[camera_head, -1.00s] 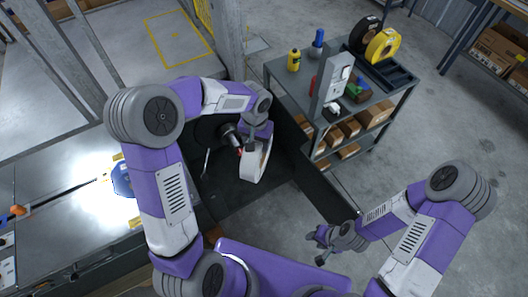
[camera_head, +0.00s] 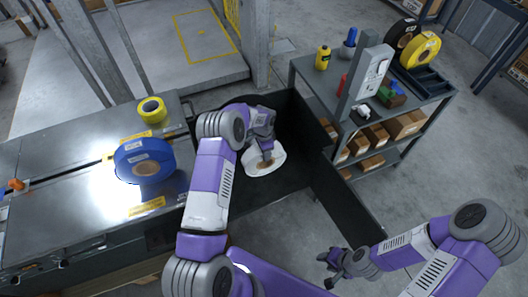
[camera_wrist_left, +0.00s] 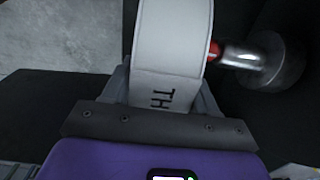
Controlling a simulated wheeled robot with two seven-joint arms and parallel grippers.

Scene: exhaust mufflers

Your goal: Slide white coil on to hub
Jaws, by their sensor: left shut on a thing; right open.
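The white coil (camera_head: 278,157) is held upright over the dark bay in the head view, and its band with black lettering fills the middle of the left wrist view (camera_wrist_left: 172,40). My left gripper (camera_head: 266,158) is shut on the coil's rim; its jaws flank the band in the wrist view (camera_wrist_left: 162,92). The hub (camera_wrist_left: 250,57), a metal shaft with a red end, is just right of the coil there. I cannot tell whether its end enters the coil. My arm seems to hide the hub in the head view. My right gripper (camera_head: 325,270) is open and empty at lower right.
A metal table (camera_head: 75,200) at left bears a blue coil (camera_head: 145,160) and a yellow coil (camera_head: 152,109). A dark panel (camera_head: 340,190) borders the bay on the right. A shelf cart (camera_head: 310,75) with bottles, coils and boxes stands beyond it.

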